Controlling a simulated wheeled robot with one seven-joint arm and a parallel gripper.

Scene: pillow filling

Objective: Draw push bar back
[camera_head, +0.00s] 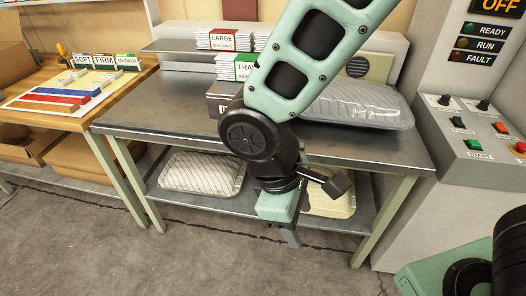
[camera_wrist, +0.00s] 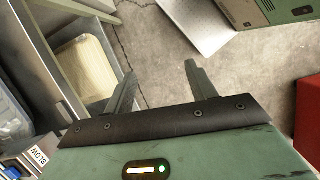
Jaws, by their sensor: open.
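I cannot make out a push bar for certain in either view. My gripper (camera_wrist: 160,78) shows in the wrist view with two dark fingers spread apart and nothing between them, above the concrete floor. In the head view my arm reaches down across the front of the metal table (camera_head: 150,110), with the gripper low at the table's front edge; its fingers are mostly hidden there. A dark box (camera_head: 221,97) with a partly covered label sits on the table behind my arm. A box labelled BLOW (camera_wrist: 38,158) is at the lower left in the wrist view.
The lower shelf holds a striped pillow (camera_head: 202,172) and a cream one (camera_head: 335,204). A control cabinet (camera_head: 445,125) stands at right, a wooden bench (camera_head: 60,118) at left. The front floor (camera_head: 200,255) is clear.

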